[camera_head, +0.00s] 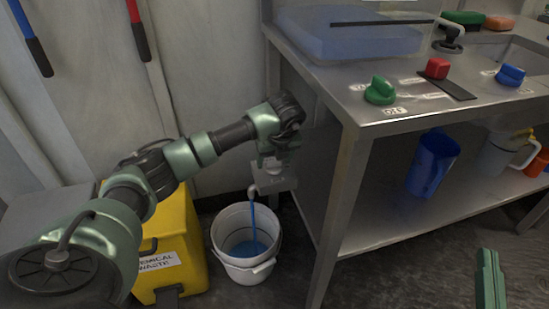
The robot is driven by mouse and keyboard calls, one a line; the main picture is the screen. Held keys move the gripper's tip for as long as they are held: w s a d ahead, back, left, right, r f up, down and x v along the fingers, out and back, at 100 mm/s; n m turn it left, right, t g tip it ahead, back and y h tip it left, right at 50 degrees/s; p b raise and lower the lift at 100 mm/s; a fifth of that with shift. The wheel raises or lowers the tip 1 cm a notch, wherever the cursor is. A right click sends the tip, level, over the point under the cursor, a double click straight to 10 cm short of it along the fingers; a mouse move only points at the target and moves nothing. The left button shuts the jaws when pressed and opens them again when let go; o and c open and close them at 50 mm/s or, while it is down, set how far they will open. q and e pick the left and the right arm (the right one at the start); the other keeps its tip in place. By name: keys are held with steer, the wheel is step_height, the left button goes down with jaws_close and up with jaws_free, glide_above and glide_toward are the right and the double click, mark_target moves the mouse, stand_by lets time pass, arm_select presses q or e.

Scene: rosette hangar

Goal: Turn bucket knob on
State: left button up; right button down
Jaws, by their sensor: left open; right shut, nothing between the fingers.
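A white bucket (225,231) stands on the floor beside the steel table, with blue liquid in its bottom. A thin blue stream (253,218) falls into it from the spout of a small tap (274,184) fixed at the table's left side. My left gripper (273,160) is directly above the tap, pointing down and open. The gripper hides the top of the tap, so I cannot tell whether it touches a knob there. My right gripper (490,281) is shut and empty at the lower right, away from the tap; only part of it shows.
The steel table (345,112) carries a green knob (380,91), a red knob (437,68) and a blue knob (510,75). A blue jug (432,163) stands on its lower shelf. A yellow chemical waste bin (181,240) is left of the bucket, beneath my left arm.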

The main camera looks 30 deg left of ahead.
arm_select(q)
steer(key=shift+d+r, duration=0.1)
steer(key=shift+r, duration=0.1)
steer(key=p+v, duration=0.2)
steer(key=v, duration=0.5)
arm_select(e)
step_height(320, 180, down, 10)
steer(key=s+d+g+h, duration=0.1)
steer(key=g+h, duration=0.1)
steer(key=g, duration=0.3)
steer(key=shift+s+d+r+g, duration=0.15)
steer(key=shift+d+g, duration=0.2)
steer(key=shift+g, duration=0.05)
arm_select(q)
steer(key=shift+r, duration=0.15)
